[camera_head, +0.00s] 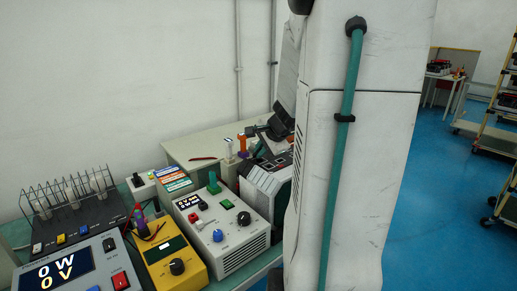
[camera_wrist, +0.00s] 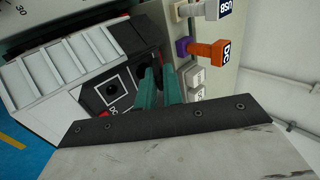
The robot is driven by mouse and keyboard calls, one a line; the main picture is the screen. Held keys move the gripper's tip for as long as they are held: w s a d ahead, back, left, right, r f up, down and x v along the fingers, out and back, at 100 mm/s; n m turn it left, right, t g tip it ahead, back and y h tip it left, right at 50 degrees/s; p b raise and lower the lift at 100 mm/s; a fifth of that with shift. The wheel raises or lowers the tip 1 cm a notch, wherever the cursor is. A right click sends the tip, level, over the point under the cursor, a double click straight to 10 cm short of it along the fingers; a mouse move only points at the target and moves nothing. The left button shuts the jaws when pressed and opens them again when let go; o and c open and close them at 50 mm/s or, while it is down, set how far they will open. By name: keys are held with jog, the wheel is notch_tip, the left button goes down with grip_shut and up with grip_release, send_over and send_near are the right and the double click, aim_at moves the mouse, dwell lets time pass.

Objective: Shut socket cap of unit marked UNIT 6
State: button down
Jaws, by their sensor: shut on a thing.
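A white finned unit with a black panel shows in the wrist view (camera_wrist: 60,70) and behind my arm in the head view (camera_head: 266,188). Its black panel (camera_wrist: 98,100) has a square marking and a red spot. No UNIT 6 marking is readable. My gripper (camera_wrist: 158,75) has green fingers close together at the panel's edge. It is shut on a small dark part there, which looks like the socket cap. The fingers hide most of this part, so I cannot tell how far it is swung.
An orange DC plug (camera_wrist: 208,50) and a white USB plug (camera_wrist: 186,10) stand close beside my fingers. In the head view a white supply box (camera_head: 222,228), a yellow meter (camera_head: 168,262) and a black rack (camera_head: 75,222) crowd the bench.

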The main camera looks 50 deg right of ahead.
jog(key=shift+s+a+f+t+h, duration=0.15)
jog(key=shift+s+f+t, duration=0.1)
jog(key=shift+t, duration=0.35)
jog(key=shift+s+f+t+h, duration=0.1)
jog(key=shift+f+t+h, duration=0.1)
jog(key=shift+t, duration=0.4)
jog(key=c, duration=1.6)
grip_release()
